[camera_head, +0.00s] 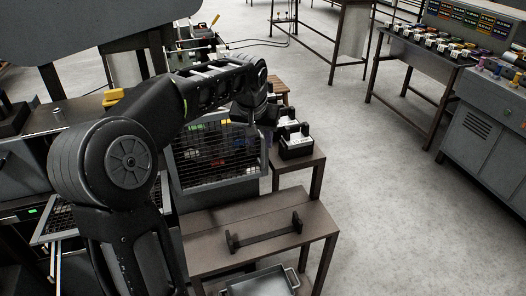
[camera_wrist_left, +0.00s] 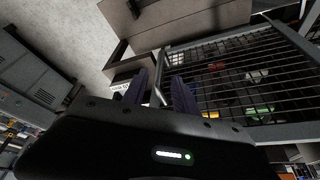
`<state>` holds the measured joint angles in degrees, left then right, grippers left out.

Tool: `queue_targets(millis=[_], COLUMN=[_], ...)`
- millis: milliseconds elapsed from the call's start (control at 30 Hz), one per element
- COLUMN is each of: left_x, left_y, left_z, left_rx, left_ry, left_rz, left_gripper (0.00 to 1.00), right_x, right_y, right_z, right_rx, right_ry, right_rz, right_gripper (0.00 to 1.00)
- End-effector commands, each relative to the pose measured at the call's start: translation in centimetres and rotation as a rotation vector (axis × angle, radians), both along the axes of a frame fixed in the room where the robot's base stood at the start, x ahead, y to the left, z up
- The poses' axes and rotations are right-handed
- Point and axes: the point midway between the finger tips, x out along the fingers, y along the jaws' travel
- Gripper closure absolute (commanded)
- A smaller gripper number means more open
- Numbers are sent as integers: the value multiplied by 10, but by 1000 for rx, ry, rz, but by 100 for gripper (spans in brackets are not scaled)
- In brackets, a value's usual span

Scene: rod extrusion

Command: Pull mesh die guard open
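The mesh die guard (camera_head: 217,176) is a grey-framed panel of dark wire mesh, in the middle of the head view beyond my left arm. It fills the right part of the left wrist view (camera_wrist_left: 235,75), with coloured parts showing behind the mesh. My left gripper (camera_head: 252,141) is at the guard's right side, partly hidden by my own arm. In the left wrist view its two dark fingers (camera_wrist_left: 162,92) stand apart, with a slim light bar at the guard's edge between them. Gaps show beside the bar. My right gripper is in neither view.
A brown bench (camera_head: 205,222) with a dark bar handle (camera_head: 265,236) and a metal tray (camera_head: 262,284) stands nearer. A small stand with a black holder (camera_head: 296,145) is just right of the guard. Open grey floor lies further right, before the control console (camera_head: 485,125).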

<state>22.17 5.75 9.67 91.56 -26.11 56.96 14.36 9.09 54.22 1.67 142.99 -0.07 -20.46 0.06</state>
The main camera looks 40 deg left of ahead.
Motion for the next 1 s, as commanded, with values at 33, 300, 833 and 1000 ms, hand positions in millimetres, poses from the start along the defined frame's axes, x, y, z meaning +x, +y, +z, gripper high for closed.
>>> queue_targets(millis=[33, 300, 833, 1000], left_x=[1, 16, 25, 25], left_y=[1, 6, 9, 9], left_z=[-5, -43, -66, -66], left_rx=[0, -2, -1, -1], left_ry=[3, 3, 0, 0], left_rz=[0, 0, 0, 0], left_gripper=[66, 66, 67, 80], right_x=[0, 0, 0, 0], right_y=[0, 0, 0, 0], right_z=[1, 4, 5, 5], right_rx=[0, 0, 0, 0], right_ry=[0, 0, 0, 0], right_rz=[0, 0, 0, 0], right_gripper=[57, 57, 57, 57])
